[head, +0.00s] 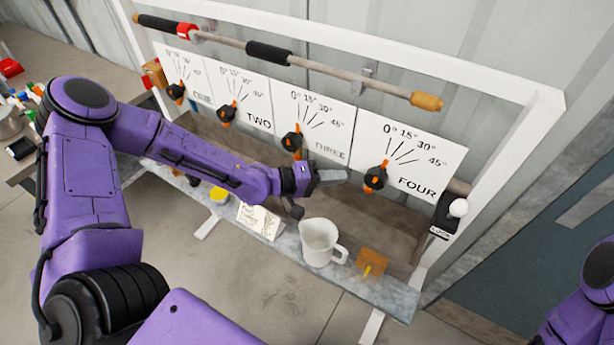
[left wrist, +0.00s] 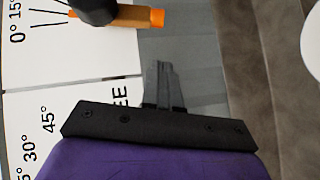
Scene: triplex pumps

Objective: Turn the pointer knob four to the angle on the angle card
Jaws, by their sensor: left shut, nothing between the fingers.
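Pointer knob four (head: 376,178) is a black knob with an orange pointer on the white panel marked FOUR (head: 415,160). Its pointer stands nearly upright, by the 0° mark. My left gripper (head: 345,176) is shut and empty, just left of knob four and apart from it, below the panel marked THREE. In the left wrist view its fingers (left wrist: 163,85) are together, with an orange-tipped black knob (left wrist: 110,14) above them. A small white card with writing (head: 259,220) stands on the ledge; its text is too small to read. My right gripper is out of view.
Knobs one (head: 176,91), two (head: 226,114) and three (head: 292,141) line the board to the left. A white jug (head: 320,242), an orange block (head: 371,262) and a yellow-lidded jar (head: 220,195) stand on the ledge. A bar (head: 330,73) runs above the panels. A black-and-white switch (head: 449,212) is at right.

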